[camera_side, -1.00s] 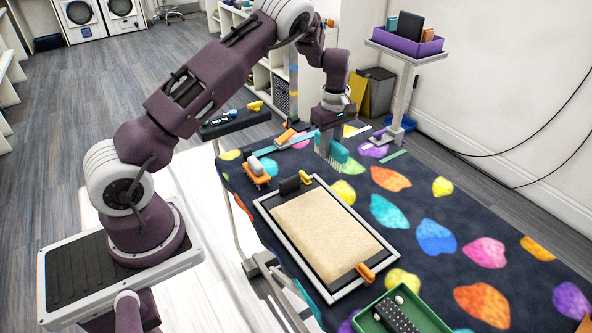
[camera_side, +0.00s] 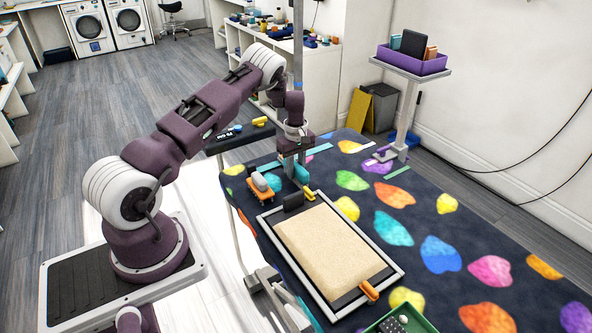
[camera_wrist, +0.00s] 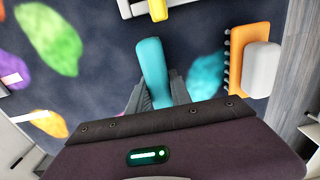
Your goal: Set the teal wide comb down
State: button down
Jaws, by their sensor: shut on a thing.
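My gripper (camera_side: 292,174) is shut on the teal wide comb (camera_side: 302,173), above the far-left part of the patterned table cover. In the wrist view the comb (camera_wrist: 153,72) sticks out from between the fingers (camera_wrist: 157,95). Its lower part is mostly hidden by the fingers. I cannot tell whether it touches the cover.
An orange brush with a grey top (camera_side: 262,185) lies close to the left of my gripper; it also shows in the wrist view (camera_wrist: 250,60). A framed beige pad (camera_side: 325,248) with a yellow clip (camera_side: 309,193) is just nearer. The patterned cover (camera_side: 400,195) is open to the right.

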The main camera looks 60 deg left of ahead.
jog(key=c, duration=1.2)
grip_release()
jog(key=shift+o, duration=0.2)
